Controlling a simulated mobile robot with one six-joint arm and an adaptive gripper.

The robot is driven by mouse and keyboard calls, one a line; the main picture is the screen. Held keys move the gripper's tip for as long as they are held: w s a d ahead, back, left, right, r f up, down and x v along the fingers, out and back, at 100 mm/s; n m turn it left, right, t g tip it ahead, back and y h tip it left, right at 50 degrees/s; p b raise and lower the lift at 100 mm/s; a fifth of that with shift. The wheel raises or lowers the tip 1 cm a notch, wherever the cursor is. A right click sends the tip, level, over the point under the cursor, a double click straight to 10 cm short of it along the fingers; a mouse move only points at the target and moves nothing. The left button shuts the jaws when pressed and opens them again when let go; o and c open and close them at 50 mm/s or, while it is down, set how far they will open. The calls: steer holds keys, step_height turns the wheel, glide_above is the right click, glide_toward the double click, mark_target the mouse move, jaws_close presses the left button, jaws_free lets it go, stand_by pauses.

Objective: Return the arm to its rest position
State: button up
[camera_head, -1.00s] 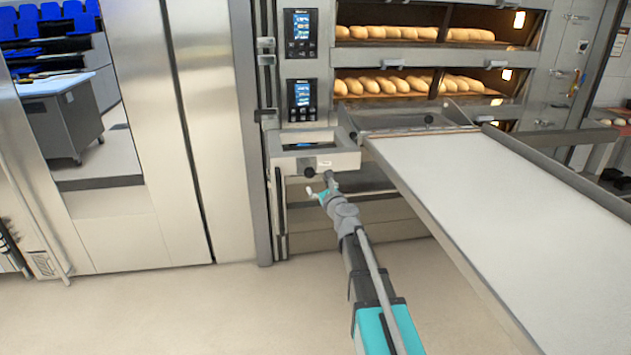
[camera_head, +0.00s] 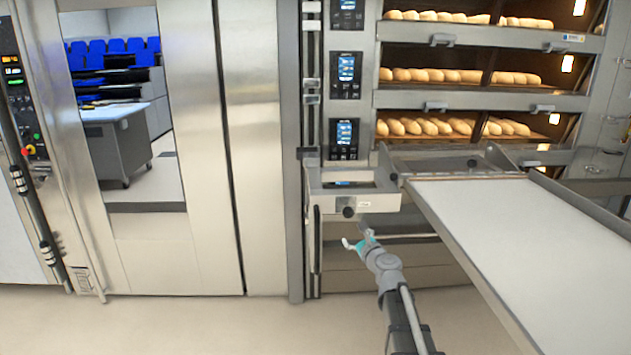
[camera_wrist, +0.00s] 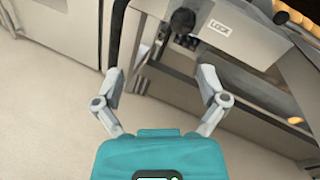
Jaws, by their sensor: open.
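My gripper (camera_head: 359,240) is stretched out low in front of the deck oven, just below a black knob (camera_head: 349,212) on the oven's front ledge. In the wrist view my gripper (camera_wrist: 162,92) has its two fingers spread apart with nothing between them. The same black knob (camera_wrist: 182,20) and a white label (camera_wrist: 215,30) lie beyond the fingers there. The gripper looks apart from the oven front, though the exact gap is hard to tell. My arm runs from the gripper down to the bottom edge of the head view.
A loader table with a white belt (camera_head: 530,235) juts out to the right of my arm. The deck oven (camera_head: 480,99) holds several rows of loaves behind its openings. A steel cabinet (camera_head: 255,150) stands at left. The floor (camera_head: 200,325) at lower left is clear.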

steer(key=s+a+f+n+g+y, duration=0.1)
steer(key=s+a+f+n+g, duration=0.4)
steer(key=n, duration=0.4)
steer(key=s+a+f+n+g+y, duration=0.1)
steer(key=s+a+f+n+g, duration=0.1)
steer(key=s+f+n+g, duration=0.45)
steer(key=s+d+f+n+g+h, duration=0.25)
steer(key=s+n, duration=0.35)
steer(key=s, duration=0.3)
steer(key=s+d+f+n+g+h, duration=0.2)
steer(key=s+d+f+n+h, duration=0.2)
steer(key=s+n, duration=0.3)
step_height(320, 180, up, 14)
steer(key=s+g+p, duration=0.1)
steer(key=s+p, duration=0.1)
steer(key=p, duration=1.1)
steer(key=shift+s+d+p, duration=0.2)
steer(key=shift+d+p, duration=0.2)
steer(key=shift+d, duration=0.05)
steer(key=shift+f, duration=0.1)
